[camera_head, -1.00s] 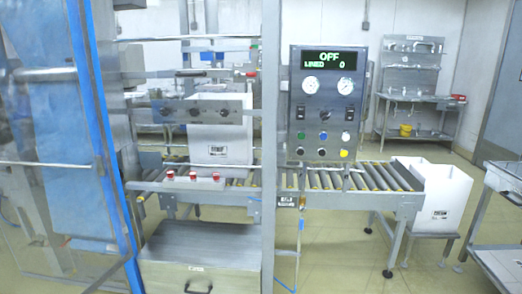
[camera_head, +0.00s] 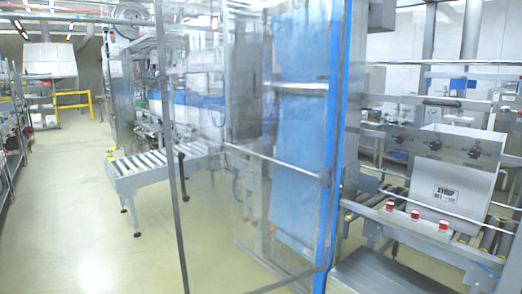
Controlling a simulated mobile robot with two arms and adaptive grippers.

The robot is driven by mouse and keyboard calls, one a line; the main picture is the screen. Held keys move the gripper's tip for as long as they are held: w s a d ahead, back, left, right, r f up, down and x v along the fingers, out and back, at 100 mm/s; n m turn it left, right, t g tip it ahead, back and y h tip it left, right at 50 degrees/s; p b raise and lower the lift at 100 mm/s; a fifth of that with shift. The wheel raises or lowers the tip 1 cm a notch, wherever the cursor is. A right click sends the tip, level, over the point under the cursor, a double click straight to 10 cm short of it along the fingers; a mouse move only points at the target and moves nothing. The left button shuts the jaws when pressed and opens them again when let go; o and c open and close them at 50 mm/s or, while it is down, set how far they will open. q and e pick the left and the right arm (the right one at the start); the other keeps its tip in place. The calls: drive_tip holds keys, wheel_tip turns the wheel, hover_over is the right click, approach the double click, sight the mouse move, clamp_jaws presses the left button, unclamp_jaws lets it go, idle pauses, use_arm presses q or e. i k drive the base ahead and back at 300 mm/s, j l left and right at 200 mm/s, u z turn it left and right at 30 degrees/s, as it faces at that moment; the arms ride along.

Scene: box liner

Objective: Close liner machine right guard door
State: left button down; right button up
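A clear guard door panel (camera_head: 215,150) in a thin metal frame stands in the middle of the head view. Its dark left edge carries a black handle (camera_head: 182,175). A blue-edged post (camera_head: 336,150) stands to its right, and a blue sheet (camera_head: 300,130) shows behind clear panelling. The panel appears to stand swung out from the machine; the see-through layers make its exact angle hard to tell. The liner machine's control bar (camera_head: 440,148) with dark knobs is at the right. Neither of my grippers is in view.
A white box (camera_head: 450,185) labelled SYRUP sits on rollers at the right, behind red buttons (camera_head: 415,214). A short roller conveyor (camera_head: 150,168) stands behind the panel on the left. Shelving (camera_head: 12,130) lines the far left. The floor (camera_head: 80,220) between is clear.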

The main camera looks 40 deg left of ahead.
sight(159, 15)
drive_tip(key=i+j, duration=0.1)
drive_tip(key=j, duration=0.45)
drive_tip(key=i+j, duration=0.1)
drive_tip(key=j, duration=0.4)
drive_tip(key=i+j, duration=0.1)
drive_tip(key=j, duration=0.95)
drive_tip(key=i+j, duration=0.15)
drive_tip(key=j, duration=0.4)
drive_tip(key=i+j, duration=0.1)
drive_tip(key=j, duration=0.4)
drive_tip(key=j+z, duration=0.4)
drive_tip(key=j, duration=0.8)
drive_tip(key=j+z, duration=0.4)
drive_tip(key=j, duration=0.8)
drive_tip(key=z, duration=0.35)
